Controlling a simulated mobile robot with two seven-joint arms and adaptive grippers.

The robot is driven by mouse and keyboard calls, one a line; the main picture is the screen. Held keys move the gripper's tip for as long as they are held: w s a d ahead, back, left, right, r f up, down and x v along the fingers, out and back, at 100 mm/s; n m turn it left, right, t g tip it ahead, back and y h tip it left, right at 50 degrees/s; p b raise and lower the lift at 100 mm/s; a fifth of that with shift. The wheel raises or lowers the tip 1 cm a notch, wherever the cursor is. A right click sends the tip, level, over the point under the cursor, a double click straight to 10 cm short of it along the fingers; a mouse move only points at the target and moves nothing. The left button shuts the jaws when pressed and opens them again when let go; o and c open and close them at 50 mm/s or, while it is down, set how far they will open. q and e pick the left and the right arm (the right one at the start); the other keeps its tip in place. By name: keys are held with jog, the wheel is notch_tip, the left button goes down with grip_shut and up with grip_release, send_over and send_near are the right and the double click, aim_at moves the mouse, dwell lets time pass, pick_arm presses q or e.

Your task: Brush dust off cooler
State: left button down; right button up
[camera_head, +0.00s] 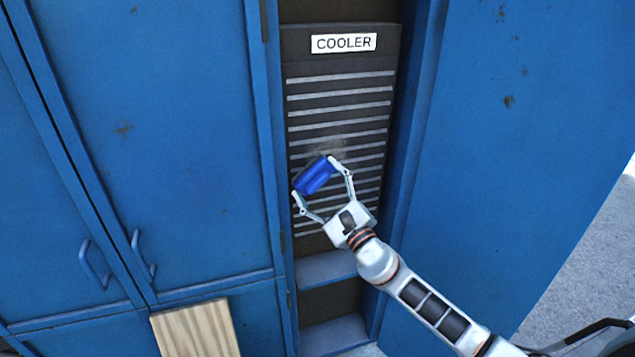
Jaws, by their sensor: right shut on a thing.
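The cooler (300,62) is a dark upright panel with several light horizontal slats and a white "COOLER" label (343,43) at its top. A pale dusty patch (335,147) shows on the slats near the middle. My right gripper (316,175) is in front of the panel, just below and left of that patch. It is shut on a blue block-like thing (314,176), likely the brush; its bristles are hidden. Whether it touches the slats I cannot tell. My left gripper is not in view.
Blue cabinet doors (160,120) with handles (95,265) stand left of the recess. Below the panel are blue steps (325,268). A wooden board (195,330) is at the bottom left.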

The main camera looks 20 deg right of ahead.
jog(key=shift+d+b, duration=0.3)
jog(key=shift+d, duration=0.15)
jog(key=d+b, duration=0.4)
jog(key=d, duration=0.5)
jog(key=shift+w+d+b, duration=0.25)
jog(key=shift+w+b, duration=0.05)
jog(key=d+b, duration=0.2)
jog(key=d, duration=0.1)
jog(key=shift+d, duration=0.15)
dwell(0.4)
